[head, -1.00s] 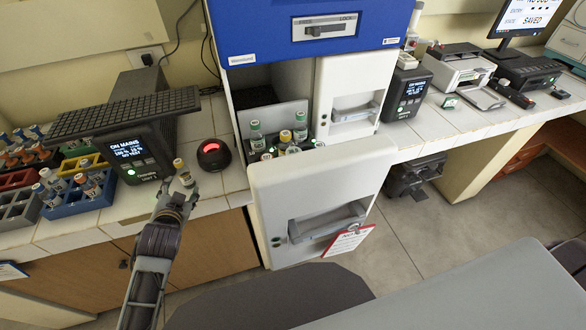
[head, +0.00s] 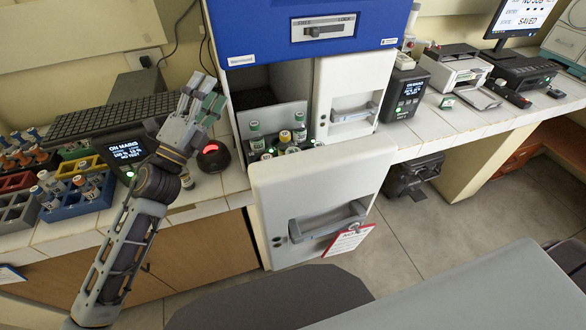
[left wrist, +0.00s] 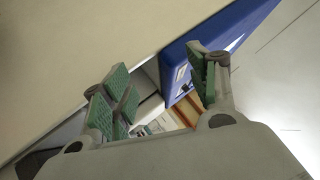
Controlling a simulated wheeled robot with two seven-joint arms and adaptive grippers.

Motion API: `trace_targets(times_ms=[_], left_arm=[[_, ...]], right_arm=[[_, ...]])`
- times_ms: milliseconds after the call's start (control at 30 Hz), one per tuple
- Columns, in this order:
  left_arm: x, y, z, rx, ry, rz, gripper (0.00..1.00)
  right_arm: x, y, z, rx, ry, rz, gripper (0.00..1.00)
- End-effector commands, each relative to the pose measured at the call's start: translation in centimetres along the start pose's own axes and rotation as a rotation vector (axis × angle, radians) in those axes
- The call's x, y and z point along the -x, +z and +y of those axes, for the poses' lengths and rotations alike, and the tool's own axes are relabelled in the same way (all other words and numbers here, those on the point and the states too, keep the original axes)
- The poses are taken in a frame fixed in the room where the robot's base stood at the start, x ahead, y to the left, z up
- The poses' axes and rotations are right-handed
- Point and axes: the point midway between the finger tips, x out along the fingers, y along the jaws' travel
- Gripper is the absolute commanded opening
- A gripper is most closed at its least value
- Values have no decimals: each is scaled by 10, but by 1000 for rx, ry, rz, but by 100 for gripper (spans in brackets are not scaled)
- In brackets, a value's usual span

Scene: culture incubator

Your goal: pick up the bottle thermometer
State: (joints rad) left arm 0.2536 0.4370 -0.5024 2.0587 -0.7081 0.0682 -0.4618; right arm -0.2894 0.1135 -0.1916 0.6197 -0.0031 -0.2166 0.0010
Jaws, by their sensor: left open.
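I cannot tell for sure which bottle is the bottle thermometer. A small bottle (head: 187,181) stands on the counter, mostly hidden behind my left wrist. A yellow-capped bottle (head: 285,138) stands among green-capped bottles (head: 255,132) in the open incubator compartment. My left gripper (head: 204,98) is raised above the counter, left of the compartment, fingers pointing up and apart. The left wrist view also shows my left gripper (left wrist: 160,82) open, with nothing between its green-padded fingers. My right gripper is not in view.
The blue-topped incubator (head: 262,40) stands centre, its white drawer front (head: 270,190) pulled out. A dark puck with a red light (head: 212,155), a display unit (head: 122,150) and coloured racks of bottles (head: 62,208) are on the left counter.

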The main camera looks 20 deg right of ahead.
Motion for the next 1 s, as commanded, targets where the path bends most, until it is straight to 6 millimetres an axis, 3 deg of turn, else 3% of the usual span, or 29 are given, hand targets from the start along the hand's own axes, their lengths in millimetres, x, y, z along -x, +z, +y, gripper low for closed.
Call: trace_targets(times_ms=[200, 467, 733, 1000], left_arm=[[-15, -41, -26, -236, -91, 242, 59], [-12, -86, -36, -505, -176, 529, 59], [8, -116, -24, -776, -235, 837, 59], [40, -118, 0, -1020, -254, 1153, 59]], right_arm=[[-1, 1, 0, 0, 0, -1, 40], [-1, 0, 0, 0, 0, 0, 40], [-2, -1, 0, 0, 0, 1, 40], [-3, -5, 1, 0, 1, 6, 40]])
